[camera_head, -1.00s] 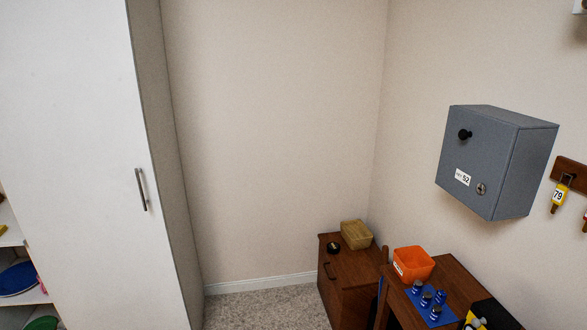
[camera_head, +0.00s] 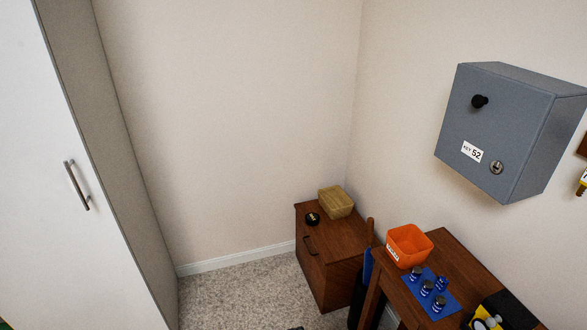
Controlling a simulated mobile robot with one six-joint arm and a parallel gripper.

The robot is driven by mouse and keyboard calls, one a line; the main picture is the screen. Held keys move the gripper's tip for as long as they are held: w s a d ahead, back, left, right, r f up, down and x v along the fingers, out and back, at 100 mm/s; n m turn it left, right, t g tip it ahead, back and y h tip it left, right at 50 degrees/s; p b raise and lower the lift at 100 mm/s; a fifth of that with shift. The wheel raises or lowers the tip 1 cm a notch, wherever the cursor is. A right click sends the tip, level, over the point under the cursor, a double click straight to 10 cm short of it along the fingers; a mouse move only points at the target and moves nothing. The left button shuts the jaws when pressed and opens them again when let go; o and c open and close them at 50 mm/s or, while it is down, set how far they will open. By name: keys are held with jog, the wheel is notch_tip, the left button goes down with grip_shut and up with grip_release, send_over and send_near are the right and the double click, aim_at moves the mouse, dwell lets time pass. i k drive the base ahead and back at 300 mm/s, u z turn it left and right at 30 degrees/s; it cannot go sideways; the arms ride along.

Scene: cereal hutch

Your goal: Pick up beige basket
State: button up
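The beige basket (camera_head: 336,202) sits on top of a low brown wooden cabinet (camera_head: 330,237) in the far corner of the room. It is a small yellowish-beige open container near the cabinet's back edge, against the wall. A small round black object (camera_head: 312,219) lies to its left on the same cabinet top. My gripper is not clearly visible in this view. A small dark shape at the bottom edge is too little to identify.
A grey key box (camera_head: 508,130) hangs on the right wall. A white wardrobe (camera_head: 60,200) stands at the left. Carpet (camera_head: 240,295) before the cabinet is clear.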

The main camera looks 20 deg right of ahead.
aim_at(336, 203)
jog(key=u, duration=0.3)
jog(key=i, duration=1.4)
jog(key=u, duration=0.2)
